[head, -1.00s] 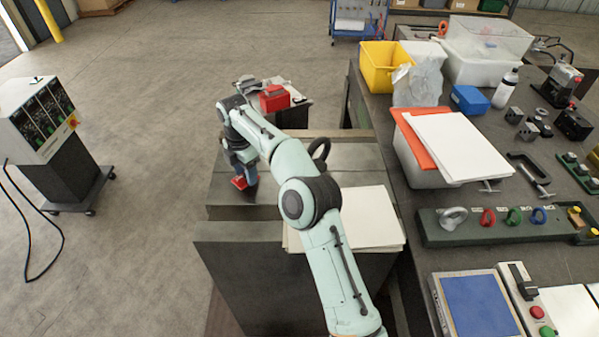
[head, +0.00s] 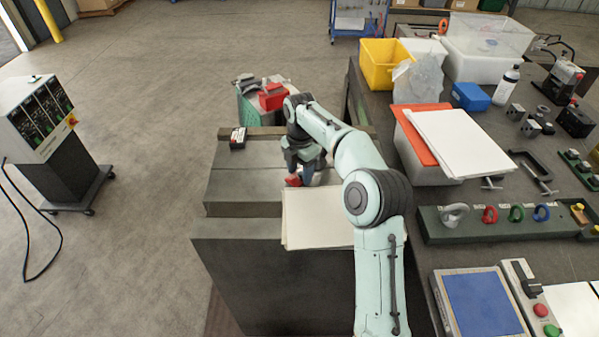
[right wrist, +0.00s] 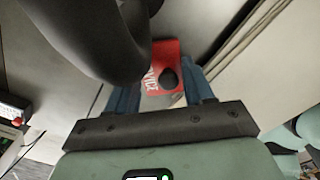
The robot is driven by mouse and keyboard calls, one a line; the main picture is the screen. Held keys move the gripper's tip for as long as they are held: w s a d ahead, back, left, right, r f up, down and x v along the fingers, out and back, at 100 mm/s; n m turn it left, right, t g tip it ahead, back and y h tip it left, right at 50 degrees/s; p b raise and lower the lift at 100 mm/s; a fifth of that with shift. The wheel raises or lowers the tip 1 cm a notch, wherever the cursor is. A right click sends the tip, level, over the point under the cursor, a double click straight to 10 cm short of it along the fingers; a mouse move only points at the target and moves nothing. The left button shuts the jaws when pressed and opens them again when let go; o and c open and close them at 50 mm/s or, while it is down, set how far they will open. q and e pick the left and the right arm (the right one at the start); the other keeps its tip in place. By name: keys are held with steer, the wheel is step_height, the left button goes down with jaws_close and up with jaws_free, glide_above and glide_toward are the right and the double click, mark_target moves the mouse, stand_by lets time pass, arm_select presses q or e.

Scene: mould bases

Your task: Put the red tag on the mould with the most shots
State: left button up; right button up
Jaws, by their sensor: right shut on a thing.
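My right gripper (head: 297,172) is shut on the red tag (head: 293,180), low over the top of a grey steel mould block (head: 240,185). In the right wrist view the tag (right wrist: 163,65) shows red with white lettering, between the blue fingers of the gripper (right wrist: 162,92). A small black, white and red counter (head: 238,137) sits at the back left of the block. In the right wrist view a counter (right wrist: 12,112) shows at the left edge; its digits are not readable. I cannot tell whether the tag touches the block. My left gripper is out of view.
A thick black ring (right wrist: 138,45) looms close to the tag in the right wrist view. Pale sheets (head: 315,222) lie at the block's front right. A red box (head: 272,97) stands behind. The workbench (head: 400,190) at right is crowded; the floor at left is open.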

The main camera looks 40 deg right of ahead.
mark_target(300, 171)
steer(key=shift+a+f, duration=0.1)
steer(key=shift+f, duration=0.05)
steer(key=shift+w+f, duration=0.1)
steer(key=shift+w, duration=0.05)
steer(key=o, duration=1)
steer(key=shift+f, duration=0.1)
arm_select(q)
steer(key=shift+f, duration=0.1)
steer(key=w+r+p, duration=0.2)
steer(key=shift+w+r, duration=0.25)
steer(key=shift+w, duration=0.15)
arm_select(e)
step_height(300, 171, up, 12)
steer(key=shift+r, duration=0.2)
